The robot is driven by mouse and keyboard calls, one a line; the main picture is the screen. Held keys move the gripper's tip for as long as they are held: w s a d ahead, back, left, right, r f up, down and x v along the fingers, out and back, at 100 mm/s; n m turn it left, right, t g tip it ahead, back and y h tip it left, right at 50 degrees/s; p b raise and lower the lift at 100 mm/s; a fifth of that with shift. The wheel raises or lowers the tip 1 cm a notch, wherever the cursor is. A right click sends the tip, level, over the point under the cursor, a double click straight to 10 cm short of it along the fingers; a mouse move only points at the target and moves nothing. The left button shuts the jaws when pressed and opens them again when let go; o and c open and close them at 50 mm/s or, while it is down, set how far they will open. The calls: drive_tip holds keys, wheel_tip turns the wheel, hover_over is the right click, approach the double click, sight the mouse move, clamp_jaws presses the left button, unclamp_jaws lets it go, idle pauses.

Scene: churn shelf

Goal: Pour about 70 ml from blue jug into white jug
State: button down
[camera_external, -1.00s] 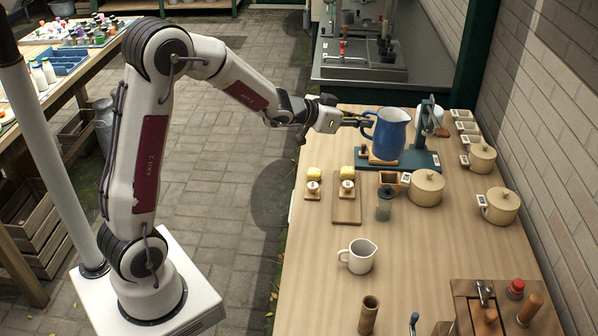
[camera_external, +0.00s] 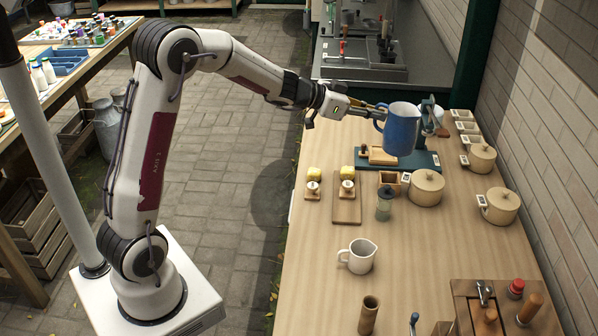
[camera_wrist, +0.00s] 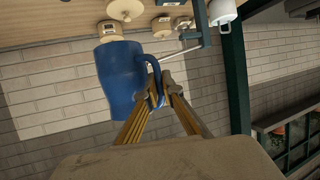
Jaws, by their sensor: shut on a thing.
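The blue jug (camera_external: 403,130) is in the air over the far part of the wooden table, upright or nearly so. My gripper (camera_external: 378,112) is shut on its handle, on the jug's left side. In the wrist view the blue jug (camera_wrist: 122,75) fills the middle left, and my gripper's fingers (camera_wrist: 158,92) close around the handle. The jug's contents are hidden. The white jug (camera_external: 358,256) stands upright on the table, nearer the camera and well apart from the blue jug. Its handle points left.
A dark green stand (camera_external: 420,158) is below and behind the blue jug. A lidded pot (camera_external: 426,188), a glass jar (camera_external: 384,204) and a wooden board (camera_external: 347,207) lie between the two jugs. A wooden cylinder (camera_external: 368,314) stands nearer. Table around the white jug is clear.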

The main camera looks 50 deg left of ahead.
drive_tip(key=shift+w+d+r+m+g+h, duration=0.2)
drive_tip(key=shift+w+d+m+g+h, duration=0.15)
drive_tip(key=shift+m+h, duration=0.5)
drive_tip(key=shift+s+d+f+m+g+h, duration=0.2)
drive_tip(key=shift+d+m+g+h, duration=0.15)
drive_tip(key=shift+m+g+h, duration=0.35)
drive_tip(key=shift+s+d+f+m+g+h, duration=0.1)
drive_tip(key=shift+s+f+m+g+h, duration=0.2)
drive_tip(key=shift+m+h, duration=0.35)
drive_tip(key=s+f+m+g+h, duration=0.1)
drive_tip(key=s+f+g, duration=0.1)
drive_tip(key=f, duration=0.3)
drive_tip(key=s+f+m+g+h, duration=0.1)
drive_tip(key=s+f+m, duration=0.1)
drive_tip(key=f, duration=0.3)
drive_tip(key=s+f+m+g+h, duration=0.1)
drive_tip(key=s+f+m+g, duration=0.1)
drive_tip(key=f, duration=0.3)
drive_tip(key=shift+s+d+f+g, duration=0.15)
drive_tip(key=shift+s+d+g, duration=0.15)
drive_tip(key=shift+s, duration=0.35)
